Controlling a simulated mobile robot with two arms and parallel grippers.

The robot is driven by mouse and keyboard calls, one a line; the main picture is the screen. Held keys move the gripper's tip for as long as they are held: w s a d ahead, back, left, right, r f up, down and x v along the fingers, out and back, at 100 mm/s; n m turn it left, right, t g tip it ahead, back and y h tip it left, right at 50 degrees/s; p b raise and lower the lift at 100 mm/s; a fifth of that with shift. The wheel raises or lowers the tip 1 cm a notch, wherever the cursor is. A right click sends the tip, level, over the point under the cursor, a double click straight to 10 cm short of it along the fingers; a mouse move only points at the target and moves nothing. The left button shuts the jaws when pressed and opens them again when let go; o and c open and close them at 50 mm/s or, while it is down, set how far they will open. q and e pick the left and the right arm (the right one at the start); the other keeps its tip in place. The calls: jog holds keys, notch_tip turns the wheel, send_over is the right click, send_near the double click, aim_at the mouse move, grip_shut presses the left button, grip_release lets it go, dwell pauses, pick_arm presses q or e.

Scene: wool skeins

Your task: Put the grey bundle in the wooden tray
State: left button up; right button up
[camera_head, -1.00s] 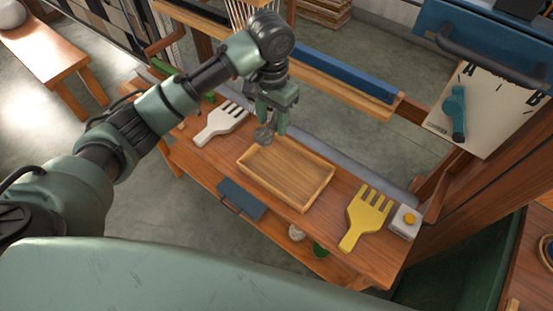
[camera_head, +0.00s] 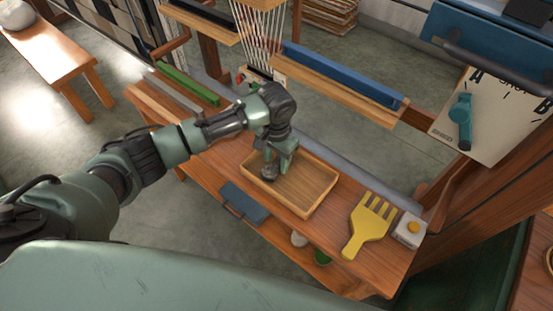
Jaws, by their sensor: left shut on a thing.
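The wooden tray (camera_head: 315,205) sits on the brown wooden bench, a shallow box with a low rim. My left gripper (camera_head: 269,173) points down over the tray's left part. It is shut on the grey bundle (camera_head: 268,178), a small dark grey lump at its fingertips. The bundle is over or inside the tray's left end. I cannot tell whether it touches the tray floor. My arm and gripper hide part of the tray's far left side. My right gripper is not in view.
A yellow fork-shaped comb (camera_head: 369,225) and a white box with a yellow button (camera_head: 409,229) lie right of the tray. A blue panel (camera_head: 245,201) is at the bench's front. Loom beams with a blue bar (camera_head: 340,75) stand behind. The tray's right half is clear.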

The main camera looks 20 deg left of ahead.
aim_at(277, 163)
pick_arm(q)
jog(key=shift+f, duration=0.1)
jog(key=o, duration=1.3)
notch_tip(277, 163, up, 12)
jog(key=shift+r+p, duration=0.2)
jog(key=shift+p, duration=0.1)
